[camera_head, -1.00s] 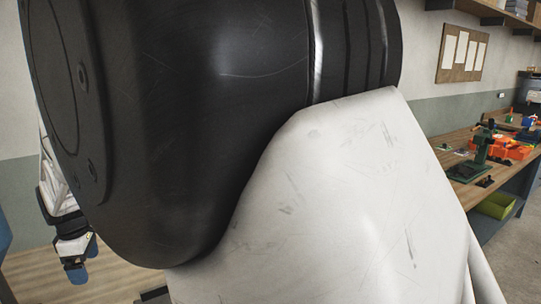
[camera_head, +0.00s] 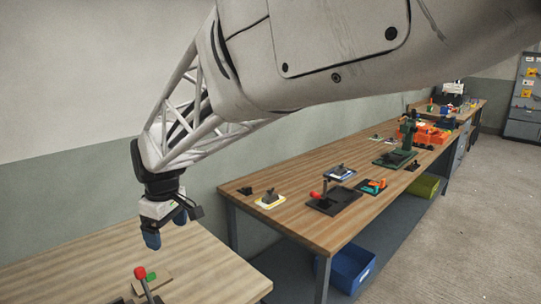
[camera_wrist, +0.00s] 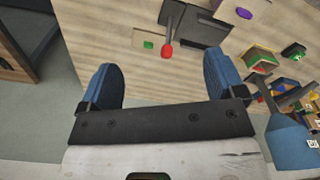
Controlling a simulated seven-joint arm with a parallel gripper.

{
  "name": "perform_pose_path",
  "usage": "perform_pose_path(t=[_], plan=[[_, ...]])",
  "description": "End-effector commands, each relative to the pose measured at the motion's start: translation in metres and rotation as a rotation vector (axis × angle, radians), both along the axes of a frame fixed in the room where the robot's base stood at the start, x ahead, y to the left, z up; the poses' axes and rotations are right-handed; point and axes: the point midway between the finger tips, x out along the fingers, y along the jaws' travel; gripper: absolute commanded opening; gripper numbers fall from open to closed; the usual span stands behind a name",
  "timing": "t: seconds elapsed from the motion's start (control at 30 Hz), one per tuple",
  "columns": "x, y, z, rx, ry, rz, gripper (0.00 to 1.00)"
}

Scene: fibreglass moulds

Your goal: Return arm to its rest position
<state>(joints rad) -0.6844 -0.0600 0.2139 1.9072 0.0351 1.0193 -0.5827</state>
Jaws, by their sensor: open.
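My gripper (camera_head: 152,238) hangs from my white lattice arm at the left of the head view, above the near wooden bench. Its blue fingertips also show in the wrist view (camera_wrist: 164,88), spread wide apart with nothing between them. Below and ahead of it, a lever with a red knob (camera_head: 140,272) stands on the bench; it also shows in the wrist view (camera_wrist: 167,50), apart from the fingers. My arm covers the upper middle of the head view.
A long wooden bench (camera_head: 310,232) stands to the right with several tools and a green press (camera_head: 407,132). A blue bin (camera_head: 352,268) sits beneath it. In the wrist view, colourful pieces (camera_wrist: 262,60) lie at the right. Floor at far right is clear.

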Motion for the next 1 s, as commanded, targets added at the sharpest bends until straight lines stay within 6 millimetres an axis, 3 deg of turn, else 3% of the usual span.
perform_pose_path(t=[0.1, 0.47, 0.7, 1.0], plan=[[-0.001, -0.047, 0.009, 0.008, -0.011, -0.096, 0.89], [-0.024, -0.17, 0.023, 0.03, -0.04, -0.38, 0.89], [-0.053, -0.243, 0.025, 0.044, -0.058, -0.57, 0.89], [-0.101, -0.322, 0.019, 0.063, -0.086, -0.806, 0.89]])
